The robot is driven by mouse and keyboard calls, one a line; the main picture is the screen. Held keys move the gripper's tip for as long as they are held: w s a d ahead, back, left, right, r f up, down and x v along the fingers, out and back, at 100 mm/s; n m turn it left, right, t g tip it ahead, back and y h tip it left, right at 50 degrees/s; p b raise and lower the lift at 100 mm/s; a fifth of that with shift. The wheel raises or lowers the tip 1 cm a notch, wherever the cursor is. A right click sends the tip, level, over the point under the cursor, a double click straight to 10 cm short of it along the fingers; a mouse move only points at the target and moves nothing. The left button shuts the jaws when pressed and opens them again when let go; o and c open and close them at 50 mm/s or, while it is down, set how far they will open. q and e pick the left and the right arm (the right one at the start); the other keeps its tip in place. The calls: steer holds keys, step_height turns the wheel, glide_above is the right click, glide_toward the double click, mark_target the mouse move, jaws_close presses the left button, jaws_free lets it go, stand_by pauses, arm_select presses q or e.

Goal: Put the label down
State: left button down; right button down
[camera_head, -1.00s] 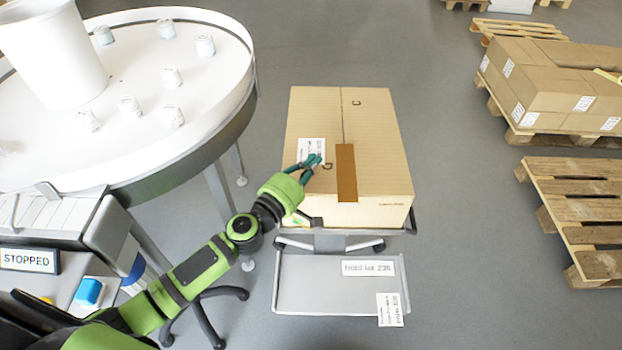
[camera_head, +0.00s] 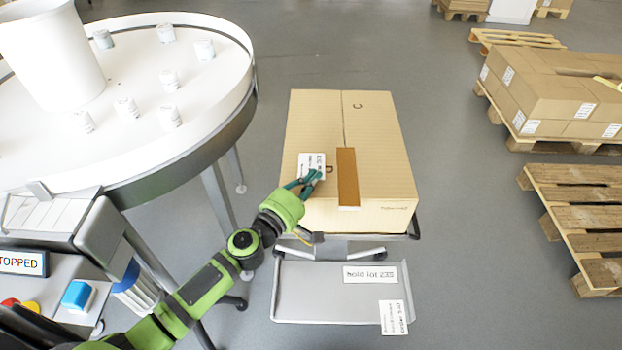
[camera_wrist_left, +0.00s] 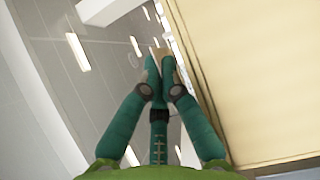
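My left gripper (camera_head: 306,182) is over the near left part of a closed cardboard box (camera_head: 375,130). Its teal fingers are close together on a small white label with dark print (camera_head: 311,162). The label appears just past the fingertips, left of the brown tape strip (camera_head: 347,178). I cannot tell whether it touches the box top. In the left wrist view the fingers (camera_wrist_left: 160,55) are nearly together, with a thin tan edge between their tips. The box side (camera_wrist_left: 240,80) fills the right of that view. My right gripper is not in view.
A grey tray (camera_head: 310,300) below the box bears a "hold lot" card (camera_head: 370,274) and another printed label (camera_head: 394,317) at its edge. A round white table (camera_head: 150,85) with several small jars stands left. Pallets (camera_head: 580,215) stand right.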

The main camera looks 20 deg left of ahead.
arm_select(q)
steer(key=c, duration=1.4)
jaws_free()
steer(key=shift+f, duration=0.25)
steer(key=shift+c, duration=0.2)
steer(key=shift+s, duration=0.1)
steer(key=shift+w+a+f, duration=0.1)
steer(key=shift+w, duration=0.15)
